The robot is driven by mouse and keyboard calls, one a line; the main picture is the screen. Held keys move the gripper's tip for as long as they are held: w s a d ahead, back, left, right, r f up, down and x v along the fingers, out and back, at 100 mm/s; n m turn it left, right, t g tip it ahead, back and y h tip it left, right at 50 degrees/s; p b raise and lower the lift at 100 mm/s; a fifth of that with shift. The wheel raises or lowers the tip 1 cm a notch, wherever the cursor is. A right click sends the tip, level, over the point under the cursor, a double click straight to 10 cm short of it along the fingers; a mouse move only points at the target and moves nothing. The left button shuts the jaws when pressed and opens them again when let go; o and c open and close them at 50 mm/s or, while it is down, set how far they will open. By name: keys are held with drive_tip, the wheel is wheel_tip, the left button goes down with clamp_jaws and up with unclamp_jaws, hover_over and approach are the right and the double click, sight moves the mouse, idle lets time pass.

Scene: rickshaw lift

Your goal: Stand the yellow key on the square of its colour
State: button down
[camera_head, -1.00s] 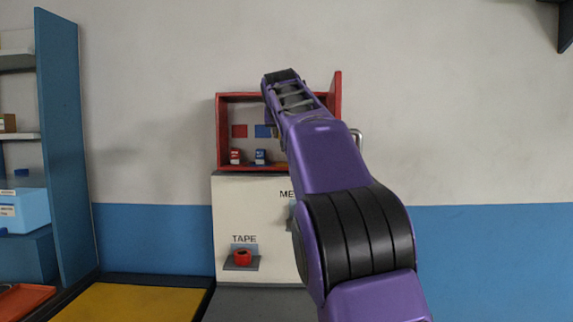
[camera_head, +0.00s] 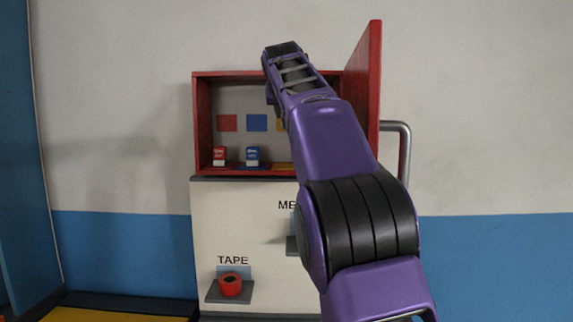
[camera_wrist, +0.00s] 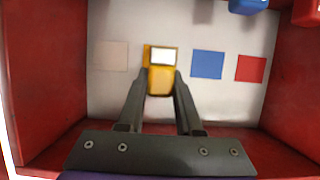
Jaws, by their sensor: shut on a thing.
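The yellow key (camera_wrist: 160,80), with a white label, is held between the two fingers of my gripper (camera_wrist: 161,82) in the wrist view, inside the red cabinet. The head view does not show the key clearly, as my arm covers that part. A yellow square (camera_head: 283,166) shows partly on the cabinet floor, right of the blue key. A yellow patch (camera_head: 280,125) on the back wall is mostly behind my arm. I cannot tell whether the key touches the floor.
The red key (camera_head: 219,157) and blue key (camera_head: 252,157) stand on the floor of the cabinet (camera_head: 202,125). Its door (camera_head: 364,85) is open at the right, close to my arm. A red tape roll (camera_head: 230,285) sits on a small shelf below. Red (camera_head: 227,123) and blue (camera_head: 257,123) wall squares show.

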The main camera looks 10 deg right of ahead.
drive_tip(key=shift+w+f, duration=0.1)
drive_tip(key=shift+f, duration=0.3)
hover_over(286, 166)
wheel_tip(286, 166, down, 4)
drive_tip(key=shift+f, duration=2.55)
drive_tip(key=shift+f, duration=0.1)
drive_tip(key=c, duration=0.6)
unclamp_jaws()
drive_tip(key=b+v, duration=0.3)
drive_tip(key=v, duration=0.9)
